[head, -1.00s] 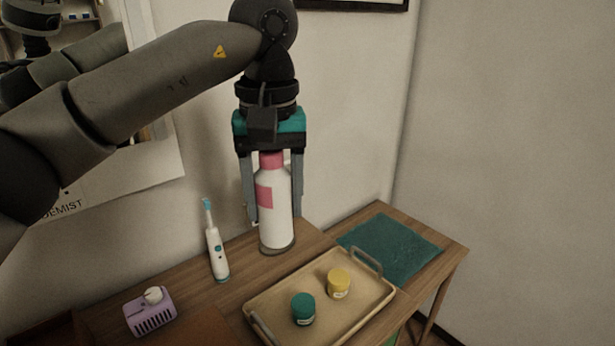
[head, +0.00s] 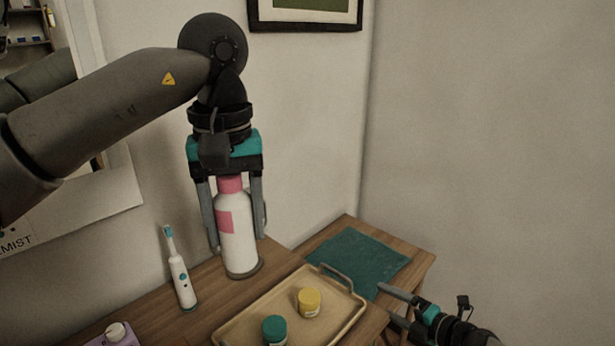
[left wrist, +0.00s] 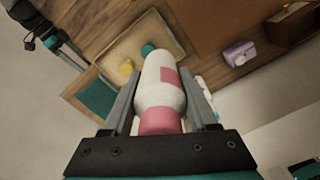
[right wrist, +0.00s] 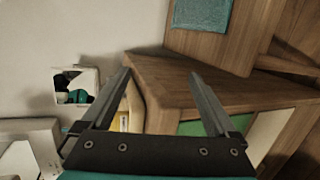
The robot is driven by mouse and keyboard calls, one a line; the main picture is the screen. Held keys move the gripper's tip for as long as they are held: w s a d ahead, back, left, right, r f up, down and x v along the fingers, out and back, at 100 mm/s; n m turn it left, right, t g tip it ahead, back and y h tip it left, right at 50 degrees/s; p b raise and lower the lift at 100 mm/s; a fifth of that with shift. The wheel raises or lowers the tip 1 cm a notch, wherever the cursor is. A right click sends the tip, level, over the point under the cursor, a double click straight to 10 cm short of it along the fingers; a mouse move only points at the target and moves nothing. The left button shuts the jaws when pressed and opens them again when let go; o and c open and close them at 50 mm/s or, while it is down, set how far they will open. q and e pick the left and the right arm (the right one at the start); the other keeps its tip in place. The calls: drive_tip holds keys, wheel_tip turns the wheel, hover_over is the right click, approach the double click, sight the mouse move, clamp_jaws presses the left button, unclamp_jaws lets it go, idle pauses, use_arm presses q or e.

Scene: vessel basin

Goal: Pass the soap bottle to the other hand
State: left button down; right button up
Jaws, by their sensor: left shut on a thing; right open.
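The soap bottle (head: 237,236) is white with a pink cap and a pink label, and is upright in the head view. My left gripper (head: 238,240) comes down from above and is shut on the bottle, a finger on either side. In the left wrist view the bottle (left wrist: 160,88) lies between the fingers, its cap nearest the palm. Whether its base touches the table is hard to tell. My right gripper (head: 387,308) is at the lower right of the head view, beside the tray and apart from the bottle. In the right wrist view its fingers (right wrist: 158,85) are spread and empty.
A tan tray (head: 345,318) holds a yellow jar (head: 309,302) and a green jar (head: 274,330). An electric toothbrush (head: 181,275) stands left of the bottle. A purple device (head: 115,335) is at the lower left. A teal mat (head: 355,258) lies on the right side table.

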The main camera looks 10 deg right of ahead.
drive_tip(key=w+a+r+n+g+y, duration=0.2)
drive_tip(key=a+r+n+y, duration=0.35)
drive_tip(key=r, duration=0.55)
drive_tip(key=w+a+r+n+g+y, duration=0.2)
drive_tip(key=a+r+n+y, duration=0.1)
drive_tip(key=a+r+n, duration=0.65)
drive_tip(key=n+g+h, duration=0.3)
drive_tip(key=n+g, duration=0.6)
drive_tip(key=n, duration=0.6)
approach(234, 233)
drive_tip(key=w+d, duration=0.1)
drive_tip(key=w, duration=0.1)
drive_tip(key=x, duration=1.1)
drive_tip(key=shift+a+f, duration=0.2)
drive_tip(key=shift+f, duration=0.2)
drive_tip(key=shift+c, duration=0.2)
